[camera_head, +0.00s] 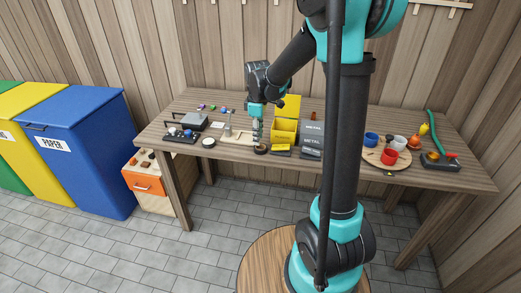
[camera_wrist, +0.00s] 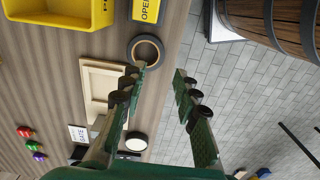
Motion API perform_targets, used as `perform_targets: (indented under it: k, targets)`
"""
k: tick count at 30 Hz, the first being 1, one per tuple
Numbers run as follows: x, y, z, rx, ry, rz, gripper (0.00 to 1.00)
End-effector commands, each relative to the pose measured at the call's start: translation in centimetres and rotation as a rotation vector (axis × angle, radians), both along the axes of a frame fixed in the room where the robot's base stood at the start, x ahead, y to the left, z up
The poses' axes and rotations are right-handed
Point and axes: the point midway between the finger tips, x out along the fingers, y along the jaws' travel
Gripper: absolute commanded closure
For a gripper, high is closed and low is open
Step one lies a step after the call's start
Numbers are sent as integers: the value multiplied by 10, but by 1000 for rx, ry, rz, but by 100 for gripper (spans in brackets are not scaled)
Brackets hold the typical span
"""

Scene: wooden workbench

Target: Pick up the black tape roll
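The black tape roll (camera_head: 261,150) lies on the workbench near its front edge, in front of the yellow bin. In the wrist view the roll (camera_wrist: 157,43) is a dark ring with a tan inner core, near the upper middle. My gripper (camera_head: 257,139) points down just above and slightly left of the roll. In the wrist view my gripper (camera_wrist: 160,71) is open and empty. Its left fingertip covers the lower edge of the roll in that view, and its right fingertip is over the floor beyond the bench edge. Whether a finger touches the roll cannot be told.
A yellow bin (camera_head: 284,132) and a grey metal bin (camera_head: 311,139) stand right of the roll. A shallow wooden tray (camera_wrist: 91,88) and a round white-topped item (camera_wrist: 136,142) lie beside it. A board (camera_head: 371,155) with cups is farther right.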

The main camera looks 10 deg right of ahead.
Motion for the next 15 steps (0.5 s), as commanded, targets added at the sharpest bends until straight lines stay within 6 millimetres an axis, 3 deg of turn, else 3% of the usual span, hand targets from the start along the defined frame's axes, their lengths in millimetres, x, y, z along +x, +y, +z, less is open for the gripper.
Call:
perform_targets:
  k: [8,15]
  targets:
    - [0,-1,-20,0,0,-1,69]
    - [-1,-4,-53,0,0,0,69]
